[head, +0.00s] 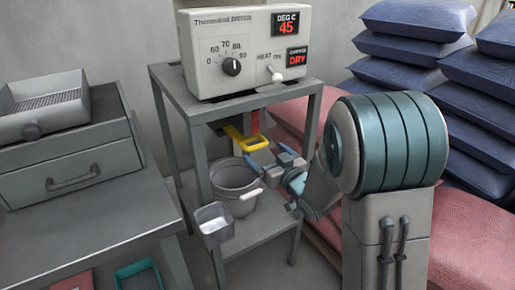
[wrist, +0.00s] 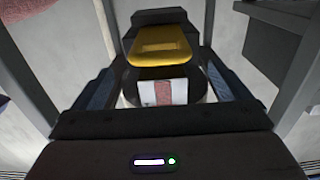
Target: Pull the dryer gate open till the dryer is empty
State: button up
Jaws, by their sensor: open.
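The dryer (head: 235,50) is a cream box on a grey stand, its display reading 45 and DRY. A yellow gate handle (head: 246,138) shows below it, under the stand's top; it also shows in the wrist view (wrist: 160,45). My gripper (head: 268,158) is to the right of and close to the handle. In the wrist view my gripper (wrist: 158,78) is open, with a finger to each side of the yellow handle's near end. I cannot tell whether they touch it. A white label with a red patch (wrist: 163,92) shows just below the handle. The dryer's inside is hidden.
A grey bucket (head: 230,178) stands on the lower shelf under the handle. A metal scoop (head: 213,223) is in front of it. Stand legs (head: 203,165) flank the space. A bench with a drawer (head: 72,178) is at left; stacked sacks (head: 415,50) are at right.

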aim_at(259, 147)
jog(key=shift+x, duration=2.75)
